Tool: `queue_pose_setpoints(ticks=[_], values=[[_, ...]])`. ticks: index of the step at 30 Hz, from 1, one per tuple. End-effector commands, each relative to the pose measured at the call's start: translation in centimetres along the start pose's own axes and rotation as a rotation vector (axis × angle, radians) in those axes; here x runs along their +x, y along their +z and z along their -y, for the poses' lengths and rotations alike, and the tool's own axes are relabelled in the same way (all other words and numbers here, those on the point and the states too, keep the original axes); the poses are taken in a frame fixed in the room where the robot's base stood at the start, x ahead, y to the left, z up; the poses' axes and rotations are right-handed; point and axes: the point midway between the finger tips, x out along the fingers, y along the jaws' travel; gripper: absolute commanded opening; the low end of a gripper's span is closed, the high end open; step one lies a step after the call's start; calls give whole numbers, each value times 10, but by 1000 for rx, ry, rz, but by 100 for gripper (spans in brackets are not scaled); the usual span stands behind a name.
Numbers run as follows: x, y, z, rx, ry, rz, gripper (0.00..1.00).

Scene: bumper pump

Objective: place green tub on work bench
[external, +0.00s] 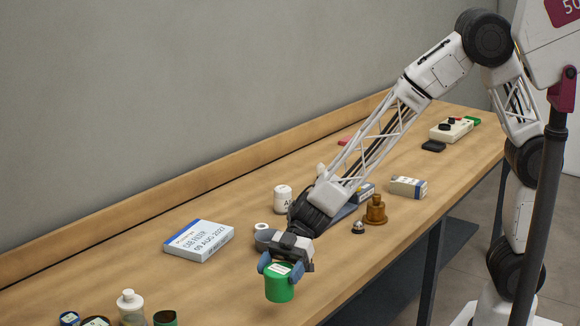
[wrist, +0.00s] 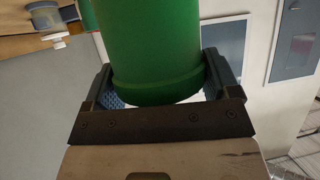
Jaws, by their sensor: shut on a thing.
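The green tub (external: 279,287) is a small green cylinder with a pale label patch near its top. My gripper (external: 281,268) is shut on it, with a blue-grey finger on either side near its top. In the external view the tub hangs below the gripper in front of the work bench (external: 221,279) surface; whether its base touches the wood I cannot tell. In the wrist view the tub (wrist: 155,45) fills the middle between the two fingers (wrist: 160,85).
A white-and-blue box (external: 199,240) lies left of the gripper. A white bottle (external: 131,308) and other containers stand at the front left. Bare wood lies between them and the tub.

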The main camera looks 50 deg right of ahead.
Motion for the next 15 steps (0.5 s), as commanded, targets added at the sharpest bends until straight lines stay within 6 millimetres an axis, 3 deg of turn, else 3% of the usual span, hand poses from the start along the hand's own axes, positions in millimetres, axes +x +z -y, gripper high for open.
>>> queue_pose_setpoints(ticks=[6, 15], values=[[8, 17, 0, -1, 1, -1, 44], [9, 17, 0, -1, 1, -1, 44]])
